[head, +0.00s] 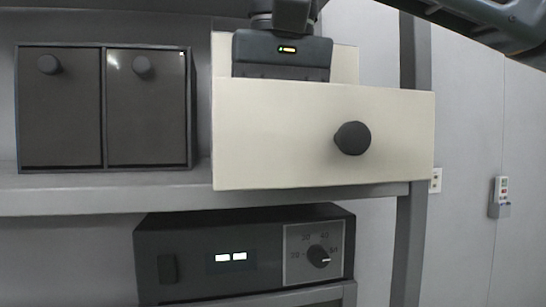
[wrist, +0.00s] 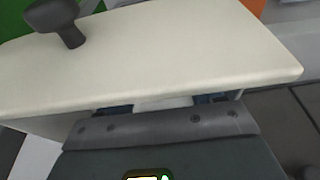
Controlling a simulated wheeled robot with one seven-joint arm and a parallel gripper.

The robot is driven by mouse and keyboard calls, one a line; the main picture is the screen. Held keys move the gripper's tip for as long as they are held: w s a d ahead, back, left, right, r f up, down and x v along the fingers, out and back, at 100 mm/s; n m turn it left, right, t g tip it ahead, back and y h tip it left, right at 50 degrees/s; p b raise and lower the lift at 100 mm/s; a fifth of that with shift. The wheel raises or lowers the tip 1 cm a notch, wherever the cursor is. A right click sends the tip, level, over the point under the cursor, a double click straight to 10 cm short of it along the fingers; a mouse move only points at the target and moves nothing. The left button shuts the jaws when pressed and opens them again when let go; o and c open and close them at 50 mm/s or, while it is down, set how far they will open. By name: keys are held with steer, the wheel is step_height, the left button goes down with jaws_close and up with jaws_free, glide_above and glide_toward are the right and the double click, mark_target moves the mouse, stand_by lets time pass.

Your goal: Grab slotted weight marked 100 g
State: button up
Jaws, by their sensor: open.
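No slotted weight and no 100 g marking can be made out in either view. A cream drawer front (head: 290,140) with a dark round knob (head: 352,138) stands out from the shelf unit in the head view. My gripper (head: 282,58) is above and behind that front, pointing down, its fingertips hidden by it. In the wrist view, my gripper (wrist: 160,112) lies along the near side of the cream front (wrist: 170,60). Only small dark parts of its fingers show, apart, with a pale strip between them. It is open; whatever lies inside the drawer is hidden.
Two closed dark drawers (head: 60,110) (head: 146,110) with knobs stand left on the grey shelf (head: 90,197). Below is a black device (head: 240,255) with a lit display and dial. A grey post (head: 410,225) rises at right; a small wall-mounted device (head: 500,197) hangs beyond it.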

steer(key=shift+f, duration=0.25)
steer(key=shift+c, duration=0.4)
steer(key=c, duration=1.1)
